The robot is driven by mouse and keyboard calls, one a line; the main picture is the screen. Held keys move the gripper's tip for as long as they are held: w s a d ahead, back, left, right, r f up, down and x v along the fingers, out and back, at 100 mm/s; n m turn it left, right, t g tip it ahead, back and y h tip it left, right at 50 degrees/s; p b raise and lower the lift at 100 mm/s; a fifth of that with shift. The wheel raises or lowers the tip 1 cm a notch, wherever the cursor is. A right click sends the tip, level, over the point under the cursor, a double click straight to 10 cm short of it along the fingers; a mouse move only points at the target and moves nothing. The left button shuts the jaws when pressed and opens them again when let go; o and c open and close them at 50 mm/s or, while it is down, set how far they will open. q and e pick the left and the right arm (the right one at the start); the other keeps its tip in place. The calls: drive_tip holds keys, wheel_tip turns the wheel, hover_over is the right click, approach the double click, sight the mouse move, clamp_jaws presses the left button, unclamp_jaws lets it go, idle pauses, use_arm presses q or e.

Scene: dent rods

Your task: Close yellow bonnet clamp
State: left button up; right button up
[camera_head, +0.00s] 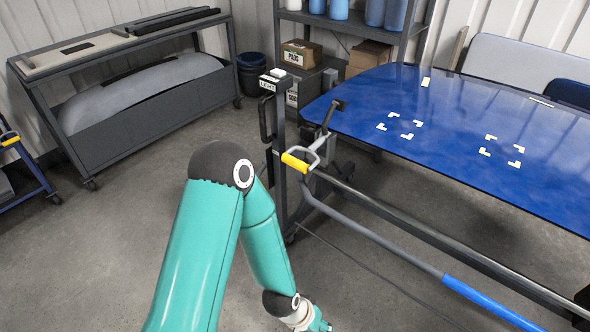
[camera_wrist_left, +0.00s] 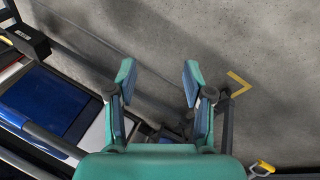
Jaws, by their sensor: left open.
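The yellow-gripped clamp handle (camera_head: 295,162) sits at the near left corner of the blue bonnet (camera_head: 455,125). Its grey loop and lever lean up toward the bonnet's edge, where a dark pad (camera_head: 338,104) sits. A yellow grip (camera_wrist_left: 262,167) shows at the bottom right of the left wrist view. My left arm reaches down in front of the stand, and its gripper is mostly cut off at the bottom of the head view. In the left wrist view my left gripper (camera_wrist_left: 158,76) is open and empty, over floor, apart from the handle. My right gripper is not visible.
A dark post with a switch box (camera_head: 272,80) stands left of the clamp. A grey bar with a blue sleeve (camera_head: 485,300) runs along the stand's front. A cart (camera_head: 140,100), bin (camera_head: 253,75) and shelf (camera_head: 350,22) stand behind.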

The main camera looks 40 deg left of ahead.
use_arm(q)
drive_tip(key=w+a+r+n+t+y+b, duration=0.3)
drive_tip(key=w+a+r+n+t+b, duration=0.45)
drive_tip(key=w+r+b, duration=0.35)
use_arm(e)
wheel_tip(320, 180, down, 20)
drive_tip(key=b, duration=0.7)
use_arm(q)
drive_tip(key=n+t+y+p, duration=0.4)
drive_tip(key=n+t+y, duration=0.25)
drive_tip(key=n, duration=0.35)
approach(293, 166)
drive_tip(key=shift+h, duration=0.35)
drive_tip(key=x, duration=1.1)
drive_tip(key=shift+a, duration=0.25)
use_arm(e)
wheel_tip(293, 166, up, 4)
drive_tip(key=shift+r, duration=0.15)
use_arm(q)
drive_tip(key=shift+c, duration=0.2)
